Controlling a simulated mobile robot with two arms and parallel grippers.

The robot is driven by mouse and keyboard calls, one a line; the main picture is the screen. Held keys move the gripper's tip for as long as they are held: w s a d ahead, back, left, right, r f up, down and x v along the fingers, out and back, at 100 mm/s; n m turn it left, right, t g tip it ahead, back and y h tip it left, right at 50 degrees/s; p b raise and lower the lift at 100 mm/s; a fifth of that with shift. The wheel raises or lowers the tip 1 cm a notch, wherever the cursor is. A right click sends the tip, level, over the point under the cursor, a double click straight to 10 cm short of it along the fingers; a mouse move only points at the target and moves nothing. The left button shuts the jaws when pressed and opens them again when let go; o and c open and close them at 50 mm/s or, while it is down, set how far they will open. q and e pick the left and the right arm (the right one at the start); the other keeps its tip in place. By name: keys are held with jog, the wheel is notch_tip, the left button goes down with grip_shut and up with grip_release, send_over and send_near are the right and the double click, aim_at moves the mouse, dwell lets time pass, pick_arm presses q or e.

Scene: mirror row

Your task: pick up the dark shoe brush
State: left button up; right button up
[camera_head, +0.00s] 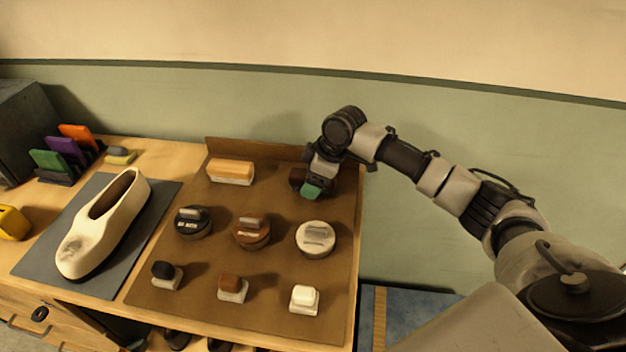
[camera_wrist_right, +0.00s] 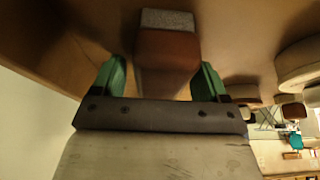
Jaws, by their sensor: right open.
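The dark shoe brush (camera_head: 297,178) lies at the back right of the brown mat. It is a dark reddish-brown block, partly hidden by my right gripper (camera_head: 316,188). In the right wrist view the brush (camera_wrist_right: 168,48) shows its brown body and a grey, bristle-like end. There the green fingers of my right gripper (camera_wrist_right: 160,82) are open, one on each side of the brush's near end. I cannot tell whether either finger touches it. My left gripper is not in view.
A lighter brush (camera_head: 230,171) lies left on the brown mat (camera_head: 200,255). Several polish tins, such as the brown one (camera_head: 252,232), and small daubers stand in front. A white shoe (camera_head: 103,222) rests on a grey mat. A green wall (camera_head: 450,220) rises close behind.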

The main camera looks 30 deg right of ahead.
jog(key=shift+f+p, duration=0.25)
jog(key=shift+p, duration=0.1)
dwell(0.4)
jog(key=c, duration=1)
jog(key=shift+c, duration=0.2)
jog(key=shift+r+b, duration=0.1)
jog(key=shift+b, duration=0.25)
jog(key=shift+r, duration=0.25)
notch_tip(320, 180, up, 3)
jog(key=shift+w+r+b, duration=0.1)
jog(key=shift+r+b, duration=0.1)
jog(key=shift+b, duration=0.1)
jog(key=s+d+r+b, duration=0.1)
jog(key=s+d+r, duration=0.1)
jog(key=s+r, duration=0.5)
jog(key=s, duration=0.4)
jog(key=shift+s+d+r, duration=0.25)
jog(key=shift+s+d, duration=0.05)
jog(key=shift+d, duration=0.1)
